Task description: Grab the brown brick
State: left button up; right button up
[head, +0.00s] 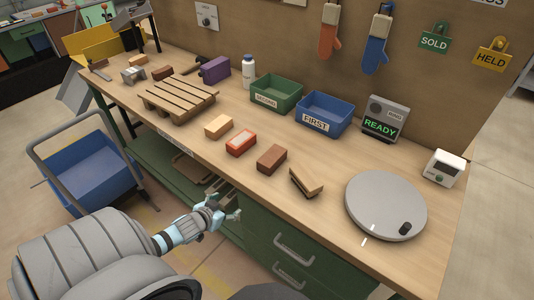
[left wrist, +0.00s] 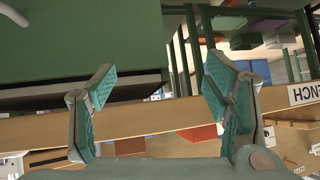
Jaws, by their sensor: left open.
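The brown brick (head: 272,159) lies on the wooden bench near its front edge, between the red-orange brick (head: 241,142) and a wooden brush (head: 306,181). My left gripper (head: 231,204) is open and empty in front of the bench, by the green drawers and lower than the bench top. It is apart from the brown brick, to its lower left in the head view. In the left wrist view my open left gripper (left wrist: 160,92) faces the bench edge. A brown block (left wrist: 130,146), seemingly the brown brick, and an orange one show beyond that edge. My right gripper is out of view.
A tan brick (head: 218,126) lies left of the red-orange one. A slatted wooden rack (head: 180,98), green bin (head: 276,93), blue bin (head: 322,114) and grey turntable (head: 386,206) stand around. The bench front edge and drawer handles (head: 293,249) are close to my left gripper.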

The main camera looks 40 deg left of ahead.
pick_arm(q)
jog(key=w+r, duration=0.1)
jog(key=r, duration=0.1)
jog(key=w+r+t, duration=0.1)
jog(key=w+r, duration=0.1)
jog(key=r, duration=0.1)
jog(key=w+d+r+t+h, duration=0.1)
jog(key=w+r, duration=0.1)
jog(key=shift+r, duration=0.35)
jog(key=m+t+h+b, duration=0.1)
jog(key=t+b, duration=0.1)
send_near(271, 156)
jog(key=v, duration=0.2)
jog(key=shift+s+a+f, duration=0.1)
jog(key=shift+s+a, duration=0.05)
jog(key=shift+s, duration=0.25)
jog(key=b+x, duration=0.3)
jog(key=shift+w+f, duration=0.1)
jog(key=shift+w, duration=0.2)
jog(key=b+x, duration=0.1)
jog(key=x, duration=0.2)
jog(key=b+x, duration=0.2)
jog(key=x, duration=0.1)
jog(key=b+x, duration=0.1)
jog(key=x, duration=0.2)
jog(key=shift+w+d+f+b, duration=0.15)
jog(key=shift+w+d+b, duration=0.1)
jog(key=shift+w+b, duration=0.1)
jog(key=shift+w, duration=0.15)
